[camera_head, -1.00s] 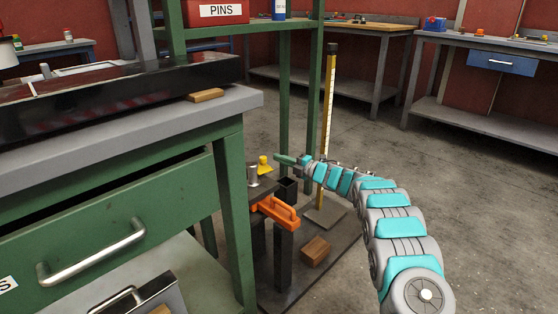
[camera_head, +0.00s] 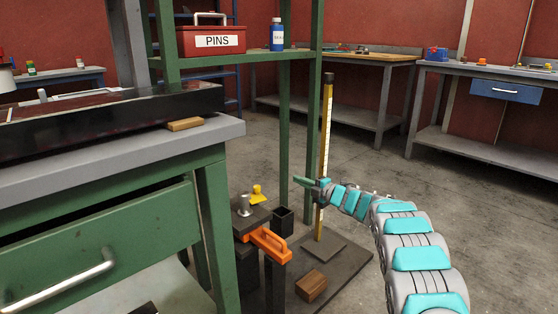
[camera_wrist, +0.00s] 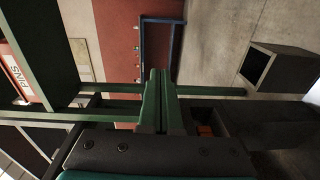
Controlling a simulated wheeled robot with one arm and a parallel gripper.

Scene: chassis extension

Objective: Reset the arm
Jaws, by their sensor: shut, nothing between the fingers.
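My arm, grey with teal bands, reaches in from the lower right of the head view. My gripper (camera_head: 297,181) is at its far end, beside the green shelf post and in front of the yellow measuring post. In the wrist view the gripper's two green fingers (camera_wrist: 158,88) lie side by side, shut, with nothing held between them.
A green workbench (camera_head: 180,150) with a drawer fills the left. An orange clamp (camera_head: 269,245), a wooden block (camera_head: 311,287) and a dark open box (camera_head: 284,221) are below the gripper. A yellow measuring post (camera_head: 325,150) stands close by. Open floor (camera_head: 480,200) lies right.

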